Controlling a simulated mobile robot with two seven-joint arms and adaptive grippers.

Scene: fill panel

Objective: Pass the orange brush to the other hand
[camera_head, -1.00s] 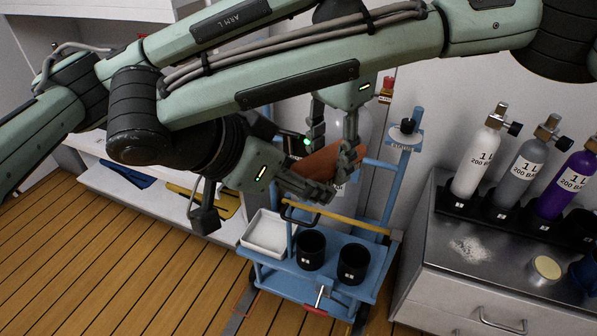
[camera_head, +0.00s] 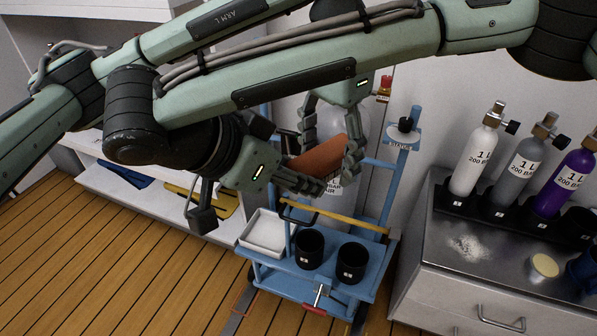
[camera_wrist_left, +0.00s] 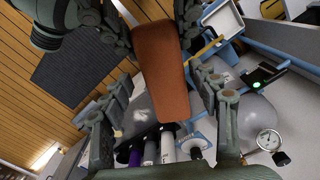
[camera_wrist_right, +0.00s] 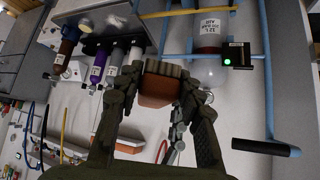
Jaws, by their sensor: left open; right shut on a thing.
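The orange brush (camera_head: 320,160) shows as an orange-brown block above the blue cart. My right gripper (camera_head: 308,182), on the arm that crosses over from the right, is shut on it and points right. My left gripper (camera_head: 331,160) hangs down from above, open, with its fingers spread on either side of the brush. In the left wrist view the brush (camera_wrist_left: 160,75) lies lengthwise between my open left fingers, and its upper end is among the right gripper's fingers.
The blue cart (camera_head: 330,283) below carries two black cups (camera_head: 309,248) and a white tray (camera_head: 265,232). Gas bottles (camera_head: 477,153) stand on the right counter (camera_head: 445,262). My two arms cross closely above.

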